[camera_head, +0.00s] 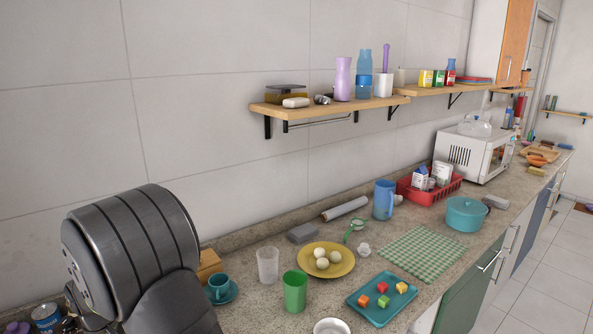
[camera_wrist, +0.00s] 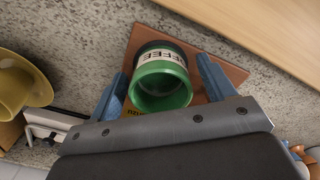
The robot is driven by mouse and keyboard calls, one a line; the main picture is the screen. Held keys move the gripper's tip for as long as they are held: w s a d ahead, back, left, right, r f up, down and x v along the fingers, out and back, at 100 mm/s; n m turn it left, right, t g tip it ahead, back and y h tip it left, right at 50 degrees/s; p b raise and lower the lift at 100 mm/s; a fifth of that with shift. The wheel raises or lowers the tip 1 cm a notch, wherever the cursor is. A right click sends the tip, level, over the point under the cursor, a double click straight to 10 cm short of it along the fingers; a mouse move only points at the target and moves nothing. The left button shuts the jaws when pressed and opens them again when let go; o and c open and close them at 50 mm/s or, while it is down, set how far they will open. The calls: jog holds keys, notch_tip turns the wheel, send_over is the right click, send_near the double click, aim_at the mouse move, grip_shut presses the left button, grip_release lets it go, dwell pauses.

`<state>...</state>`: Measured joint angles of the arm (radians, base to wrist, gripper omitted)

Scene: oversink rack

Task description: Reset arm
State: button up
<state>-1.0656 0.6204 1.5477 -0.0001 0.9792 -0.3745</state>
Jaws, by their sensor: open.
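My gripper (camera_wrist: 162,68) shows in the wrist view with its two blue fingers spread apart. A green can with a white label reading "COFFEE" (camera_wrist: 161,82) appears between the fingers, with clear gaps on both sides. It stands on a brown square board (camera_wrist: 222,72). I cannot tell whether the fingertips reach down beside the can or stop above it. In the head view, my dark grey arm fills the lower left, and my gripper is hidden there.
A yellow cup-like thing (camera_wrist: 22,85) is at the wrist view's left. In the head view, the counter holds a teal cup (camera_head: 219,287), green cup (camera_head: 295,291), yellow plate (camera_head: 342,268) and teal tray (camera_head: 373,313). A wooden shelf (camera_head: 330,108) juts from the wall above.

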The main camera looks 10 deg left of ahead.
notch_tip(320, 180, up, 12)
notch_tip(320, 180, down, 12)
jog(key=shift+f, duration=0.1)
notch_tip(320, 180, up, 5)
jog(key=shift+a+f, duration=0.1)
jog(key=w+d+r, duration=0.6)
jog(key=d+r, duration=0.1)
jog(key=d, duration=0.4)
jog(key=s+d, duration=0.4)
jog(key=s, duration=1.1)
jog(key=shift+m, duration=0.3)
jog(key=s+a+f, duration=0.2)
jog(key=a, duration=0.1)
jog(key=s+a+f, duration=0.2)
jog(key=f, duration=0.1)
jog(key=s+a+f, duration=0.3)
jog(key=shift+a+f, duration=0.25)
jog(key=shift+a, duration=0.1)
jog(key=shift+f, duration=0.35)
jog(key=shift+o, duration=0.2)
